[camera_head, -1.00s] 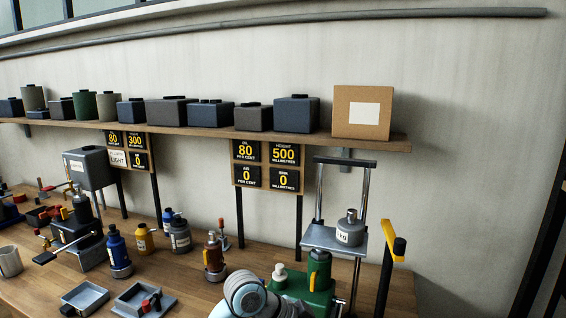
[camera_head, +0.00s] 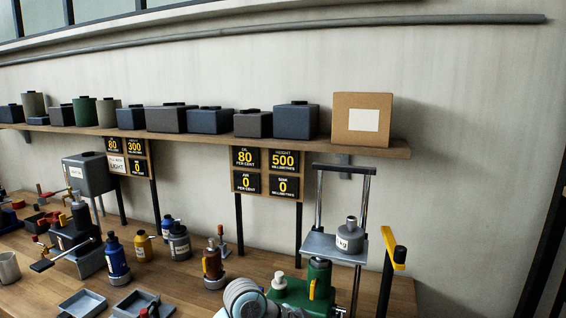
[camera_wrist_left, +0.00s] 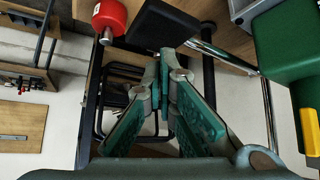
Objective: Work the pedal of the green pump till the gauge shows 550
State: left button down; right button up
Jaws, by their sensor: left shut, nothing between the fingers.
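The green pump (camera_head: 290,294) stands at the front right of the bench, partly hidden by my arm. A yellow handle (camera_head: 312,289) shows on its green cylinder (camera_head: 320,274); the pump's green body also shows in the left wrist view (camera_wrist_left: 285,45). The height gauge (camera_head: 285,160) reads 500 millimetres.
A lift plate (camera_head: 325,248) carrying a grey weight (camera_head: 350,238) is behind the pump. Bottles and small tools crowd the bench (camera_head: 190,280) to the left. A shelf (camera_head: 215,137) holds several boxes. A red cylinder (camera_wrist_left: 108,16) is near the pad in the left wrist view.

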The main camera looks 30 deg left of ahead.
pick_arm(q)
jog(key=shift+f, duration=0.15)
jog(key=shift+s+f+b, duration=0.1)
jog(key=shift+f+b, duration=0.4)
jog(key=shift+f, duration=0.3)
jog(key=shift+f, duration=0.1)
notch_tip(320, 180, down, 5)
jog(key=b, duration=0.3)
notch_tip(320, 180, up, 6)
jog(key=p, duration=0.7)
jog(key=shift+r, duration=0.25)
jog(key=shift+f, duration=0.35)
